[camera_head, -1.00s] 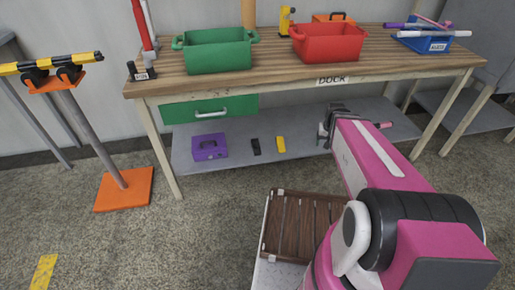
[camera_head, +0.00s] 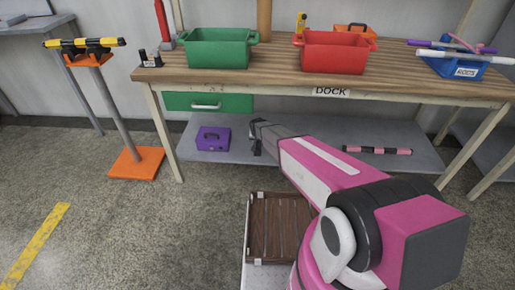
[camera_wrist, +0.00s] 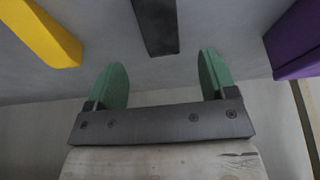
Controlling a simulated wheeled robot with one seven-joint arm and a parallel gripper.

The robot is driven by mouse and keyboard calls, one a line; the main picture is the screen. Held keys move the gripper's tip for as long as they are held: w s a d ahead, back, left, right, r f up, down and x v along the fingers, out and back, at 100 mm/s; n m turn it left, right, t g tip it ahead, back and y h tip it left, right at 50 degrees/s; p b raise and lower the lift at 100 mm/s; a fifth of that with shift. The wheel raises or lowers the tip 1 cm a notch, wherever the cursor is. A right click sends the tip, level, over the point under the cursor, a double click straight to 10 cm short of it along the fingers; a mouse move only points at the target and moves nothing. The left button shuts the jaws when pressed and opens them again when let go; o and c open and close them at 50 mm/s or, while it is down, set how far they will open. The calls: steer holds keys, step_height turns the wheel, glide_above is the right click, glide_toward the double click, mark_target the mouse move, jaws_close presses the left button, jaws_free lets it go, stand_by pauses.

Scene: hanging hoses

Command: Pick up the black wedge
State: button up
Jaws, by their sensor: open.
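The black wedge (camera_wrist: 156,26) lies on the grey lower shelf, at the top middle of the wrist view. In the head view only a small dark part of it (camera_head: 257,151) shows below my gripper (camera_head: 256,126). In the wrist view, my gripper (camera_wrist: 162,68) is open and empty, its two green fingers apart. The wedge lies ahead of the gap between them, and no finger appears to touch it.
A yellow block (camera_wrist: 40,32) lies left of the wedge and a purple box (camera_wrist: 298,40) right of it in the wrist view. The shelf (camera_head: 330,132) sits under the tabletop (camera_head: 285,78). A pink-and-black bar (camera_head: 377,150) lies on its right part.

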mark_target(258, 143)
steer(key=shift+x, duration=1.25)
steer(key=x, duration=0.4)
steer(key=shift+w, duration=0.3)
steer(key=shift+f, duration=0.3)
steer(key=c, duration=1.1)
